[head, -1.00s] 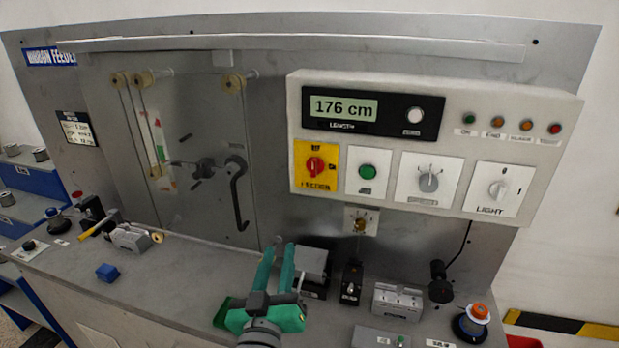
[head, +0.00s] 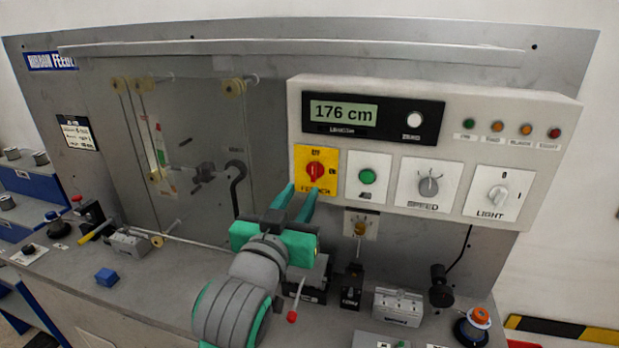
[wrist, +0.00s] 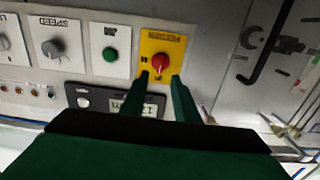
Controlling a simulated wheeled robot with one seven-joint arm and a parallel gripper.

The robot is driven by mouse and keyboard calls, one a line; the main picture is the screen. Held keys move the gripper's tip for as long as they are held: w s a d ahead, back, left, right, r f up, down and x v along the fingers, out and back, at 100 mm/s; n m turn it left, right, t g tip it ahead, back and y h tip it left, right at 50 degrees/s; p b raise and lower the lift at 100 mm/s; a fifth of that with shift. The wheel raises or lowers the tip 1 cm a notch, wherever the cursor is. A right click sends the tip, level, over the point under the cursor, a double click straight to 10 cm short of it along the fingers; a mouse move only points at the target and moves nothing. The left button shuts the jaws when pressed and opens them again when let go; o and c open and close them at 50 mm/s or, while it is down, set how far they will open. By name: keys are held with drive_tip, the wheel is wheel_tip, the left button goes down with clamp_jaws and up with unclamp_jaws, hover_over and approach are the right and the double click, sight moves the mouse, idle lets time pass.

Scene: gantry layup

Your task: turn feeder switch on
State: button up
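The feeder switch (head: 315,169) is a red rotary knob on a yellow plate, at the left end of the white control panel. Its red handle stands roughly upright in the head view. In the wrist view the switch (wrist: 160,63) appears upside down, just beyond my fingertips. My gripper (head: 298,188) has green fingers, spread apart and empty. It is in front of and slightly below the switch, pointing at it. In the wrist view the fingertips (wrist: 160,78) lie on either side of the knob's line; whether they touch the plate I cannot tell.
A green button (head: 367,176), a speed knob (head: 428,186) and a light switch (head: 498,198) sit right of the feeder switch. A display (head: 343,111) reads 176 cm above. A blue block (head: 107,277) lies on the bench.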

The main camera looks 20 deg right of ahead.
sight(313, 173)
drive_tip(key=x, duration=0.8)
clamp_jaws()
